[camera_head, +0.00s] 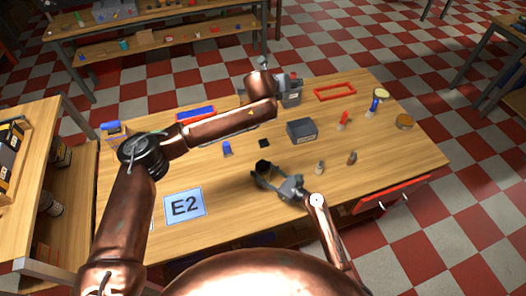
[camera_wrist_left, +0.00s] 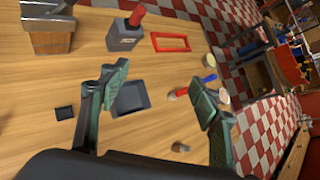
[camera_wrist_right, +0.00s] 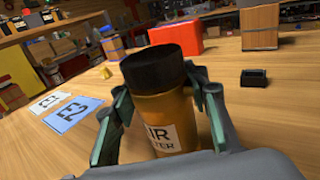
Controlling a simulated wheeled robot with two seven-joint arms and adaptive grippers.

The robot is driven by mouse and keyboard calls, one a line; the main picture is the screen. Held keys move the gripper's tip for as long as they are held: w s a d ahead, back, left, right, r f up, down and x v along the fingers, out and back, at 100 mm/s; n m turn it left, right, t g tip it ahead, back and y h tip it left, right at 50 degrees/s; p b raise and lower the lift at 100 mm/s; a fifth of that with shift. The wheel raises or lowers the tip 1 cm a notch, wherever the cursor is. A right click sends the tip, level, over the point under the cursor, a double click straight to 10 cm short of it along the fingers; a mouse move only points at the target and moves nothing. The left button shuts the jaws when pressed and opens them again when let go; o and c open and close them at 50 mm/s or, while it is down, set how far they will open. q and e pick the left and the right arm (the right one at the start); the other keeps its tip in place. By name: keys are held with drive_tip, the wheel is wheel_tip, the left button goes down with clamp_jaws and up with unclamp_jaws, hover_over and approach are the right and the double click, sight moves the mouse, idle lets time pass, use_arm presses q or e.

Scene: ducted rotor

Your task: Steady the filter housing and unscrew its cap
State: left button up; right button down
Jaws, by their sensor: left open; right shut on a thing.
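The filter housing is an amber cylinder (camera_wrist_right: 172,112) with a white label, upright in the right wrist view. Its black cap (camera_wrist_right: 153,68) sits on top; in the head view the cap (camera_head: 262,165) shows as a dark spot. My right gripper (camera_wrist_right: 162,92) is shut on the housing below the cap, one finger on each side; it also shows in the head view (camera_head: 268,179). My left gripper (camera_wrist_left: 160,92) is open and empty above the table in its own wrist view, with neither housing nor cap between its fingers. In the head view my left arm mostly hides it.
Small items stand right of the housing. Bare tabletop lies between card and housing.

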use_arm(q)
drive_tip(key=s+a+f+g+y, duration=0.35)
drive_tip(key=s+f, duration=0.35)
drive_tip(key=f, duration=0.3)
use_arm(e)
drive_tip(key=shift+r, duration=0.1)
use_arm(q)
drive_tip(key=g+y, duration=0.2)
drive_tip(key=g, duration=0.4)
hover_over(263, 164)
wheel_tip(263, 164, down, 5)
drive_tip(key=shift+w+f, duration=0.1)
drive_tip(key=shift+f, duration=4.05)
